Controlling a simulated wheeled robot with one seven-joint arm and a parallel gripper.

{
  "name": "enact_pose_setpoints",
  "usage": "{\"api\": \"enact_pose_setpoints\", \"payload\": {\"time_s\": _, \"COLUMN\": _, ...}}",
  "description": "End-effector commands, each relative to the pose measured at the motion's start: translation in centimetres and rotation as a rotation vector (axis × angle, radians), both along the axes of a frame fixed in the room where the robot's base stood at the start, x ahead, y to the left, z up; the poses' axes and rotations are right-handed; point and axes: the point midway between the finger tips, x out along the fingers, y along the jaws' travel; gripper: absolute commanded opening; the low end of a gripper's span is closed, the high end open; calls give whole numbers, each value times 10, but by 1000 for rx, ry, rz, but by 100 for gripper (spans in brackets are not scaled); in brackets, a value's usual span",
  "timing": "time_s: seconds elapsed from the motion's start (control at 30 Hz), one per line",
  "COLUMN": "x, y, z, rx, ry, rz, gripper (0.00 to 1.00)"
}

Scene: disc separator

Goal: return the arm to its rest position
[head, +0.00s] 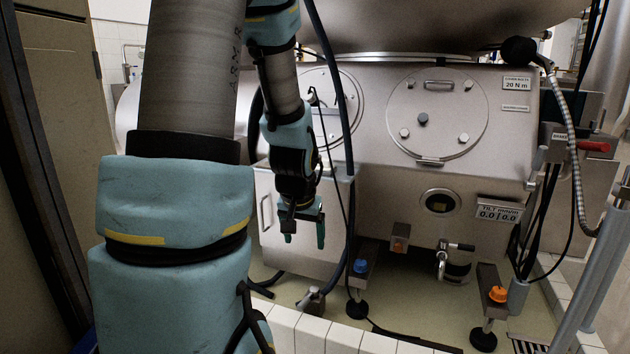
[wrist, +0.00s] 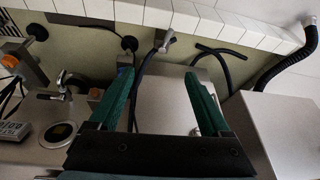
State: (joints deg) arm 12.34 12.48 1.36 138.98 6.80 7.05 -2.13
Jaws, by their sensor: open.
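My arm, in light blue covers, fills the left and middle of the head view, bent with its forearm hanging down. My gripper (head: 304,238) points downward in front of the metal box with a handle (head: 276,239). In the wrist view my gripper (wrist: 160,82) shows two green fingers spread apart with nothing between them. A grey panel (wrist: 168,105) and part of a dark hose show beyond the fingers. No object is held.
The steel separator housing (head: 380,150) stands behind my arm, with a round cover (head: 437,112) and feet with blue (head: 360,266) and orange (head: 498,294) knobs. A dark hose (head: 335,75) hangs close to my forearm. White tiles (head: 310,334) edge the floor in front.

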Motion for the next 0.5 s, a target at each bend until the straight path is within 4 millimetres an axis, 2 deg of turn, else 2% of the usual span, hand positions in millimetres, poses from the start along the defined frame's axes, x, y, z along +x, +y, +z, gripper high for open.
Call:
{"api": "enact_pose_setpoints", "payload": {"time_s": 0.03, "x": -20, "y": 12, "z": 8, "rx": 1, "ry": 40, "rz": 37, "gripper": 82}}
{"api": "enact_pose_setpoints", "payload": {"time_s": 0.1, "x": -45, "y": 23, "z": 13, "rx": 2, "ry": 100, "rz": 79, "gripper": 82}}
{"api": "enact_pose_setpoints", "payload": {"time_s": 0.3, "x": -112, "y": 44, "z": 30, "rx": -12, "ry": 248, "rz": 176, "gripper": 82}}
{"api": "enact_pose_setpoints", "payload": {"time_s": 0.5, "x": -107, "y": 42, "z": 72, "rx": -9, "ry": 243, "rz": 168, "gripper": 82}}
